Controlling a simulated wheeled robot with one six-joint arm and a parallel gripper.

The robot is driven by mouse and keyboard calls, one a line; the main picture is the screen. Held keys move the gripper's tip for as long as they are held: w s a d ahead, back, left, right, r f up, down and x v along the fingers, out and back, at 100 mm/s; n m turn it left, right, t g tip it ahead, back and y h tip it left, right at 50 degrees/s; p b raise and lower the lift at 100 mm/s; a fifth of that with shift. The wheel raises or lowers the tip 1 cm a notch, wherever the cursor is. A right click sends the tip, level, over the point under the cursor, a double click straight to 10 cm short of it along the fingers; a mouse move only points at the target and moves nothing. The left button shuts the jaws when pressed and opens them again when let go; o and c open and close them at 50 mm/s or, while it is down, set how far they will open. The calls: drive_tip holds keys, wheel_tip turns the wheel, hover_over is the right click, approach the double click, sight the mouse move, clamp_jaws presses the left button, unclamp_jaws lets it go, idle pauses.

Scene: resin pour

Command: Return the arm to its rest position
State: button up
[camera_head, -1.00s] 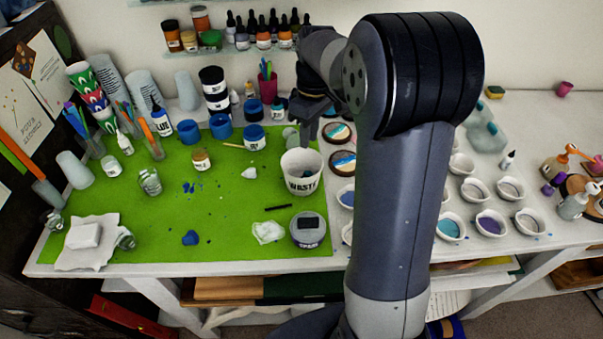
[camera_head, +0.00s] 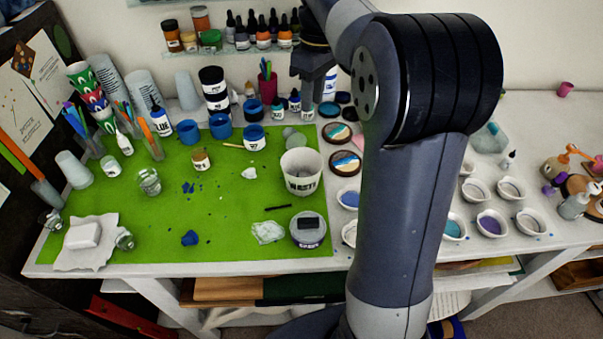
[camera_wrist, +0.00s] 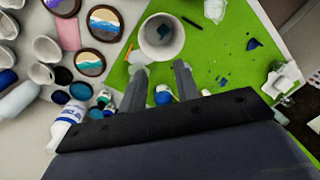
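My gripper (camera_head: 312,98) is raised over the back of the table, in front of the back wall and near the small bottles. In the wrist view, its two fingers (camera_wrist: 159,75) stand apart with nothing held between them. My arm rises at the right of the middle in the head view, bent at the elbow, and hides part of the table behind it.
Blue cups (camera_head: 221,126) and dark bottles are near the gripper. Small white bowls (camera_head: 491,223) fill the right side.

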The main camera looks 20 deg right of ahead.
drive_tip(key=shift+r, duration=0.4)
drive_tip(key=shift+f, duration=0.1)
wheel_tip(320, 180, down, 10)
drive_tip(key=p, duration=0.1)
drive_tip(key=shift+s+a+r+p, duration=0.1)
drive_tip(key=shift+a+r+p, duration=0.05)
drive_tip(key=shift+r+p, duration=0.45)
drive_tip(key=shift+s+a+r+p, duration=0.15)
drive_tip(key=shift+r+p, duration=0.35)
drive_tip(key=shift+r, duration=0.25)
drive_tip(key=shift+s+a+r+p, duration=0.1)
drive_tip(key=shift+r+p, duration=0.45)
drive_tip(key=shift+r, duration=0.1)
drive_tip(key=shift+f, duration=0.15)
